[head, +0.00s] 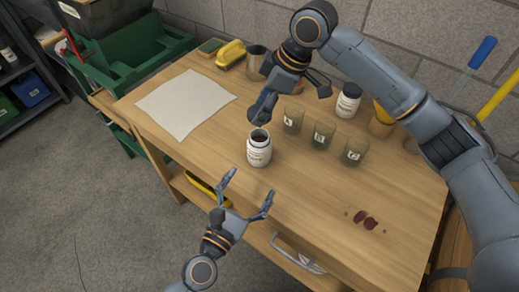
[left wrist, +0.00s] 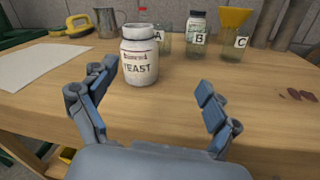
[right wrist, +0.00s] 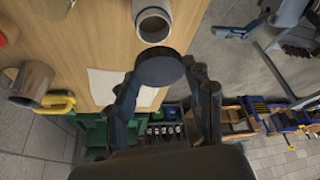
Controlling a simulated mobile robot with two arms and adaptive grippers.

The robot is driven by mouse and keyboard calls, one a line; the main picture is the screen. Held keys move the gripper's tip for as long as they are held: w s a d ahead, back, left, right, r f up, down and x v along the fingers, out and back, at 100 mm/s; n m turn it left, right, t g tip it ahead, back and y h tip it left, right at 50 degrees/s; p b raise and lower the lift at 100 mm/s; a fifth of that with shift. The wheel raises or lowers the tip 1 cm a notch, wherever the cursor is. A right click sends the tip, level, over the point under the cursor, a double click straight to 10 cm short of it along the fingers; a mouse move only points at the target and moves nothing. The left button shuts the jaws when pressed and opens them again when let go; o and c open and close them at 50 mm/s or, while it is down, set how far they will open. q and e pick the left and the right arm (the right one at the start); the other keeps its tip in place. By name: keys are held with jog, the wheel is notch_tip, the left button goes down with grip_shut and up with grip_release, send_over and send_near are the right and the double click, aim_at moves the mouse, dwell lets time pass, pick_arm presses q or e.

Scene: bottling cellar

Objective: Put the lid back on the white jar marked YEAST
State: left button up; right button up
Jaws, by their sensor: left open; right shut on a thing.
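The white YEAST jar (head: 259,153) stands upright and open on the wooden bench. Its label reads YEAST in the left wrist view (left wrist: 138,68), and its open mouth (right wrist: 153,24) shows in the right wrist view. My right gripper (head: 263,108) is above and behind the jar. It is shut on a dark round lid (right wrist: 160,68), held apart from the jar's mouth. My left gripper (head: 250,183) is open and empty at the bench's front edge. Its fingers point at the jar, which stands beyond their tips in the left wrist view.
Glasses marked A (head: 293,121), B (head: 323,137) and C (head: 354,152) stand right of the jar. Behind them is a dark-lidded white jar (head: 348,101). A paper sheet (head: 187,103) lies left. Dark red spots (head: 365,220) mark the front right. A metal jug (head: 256,62) stands behind.

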aim_at(255, 156)
pick_arm(q)
jog(key=n, duration=0.1)
jog(key=a+f+n+y, duration=0.1)
jog(key=n, duration=0.1)
jog(key=a+n+t+y, duration=0.1)
jog(key=n, duration=0.1)
jog(key=shift+w+f, duration=0.2)
jog(key=shift+w, duration=0.2)
jog(key=x, duration=1.2)
jog(key=shift+c, duration=0.4)
jog(key=c, duration=1.7)
pick_arm(e)
jog(key=shift+f, duration=2.5)
jog(key=shift+f, duration=0.85)
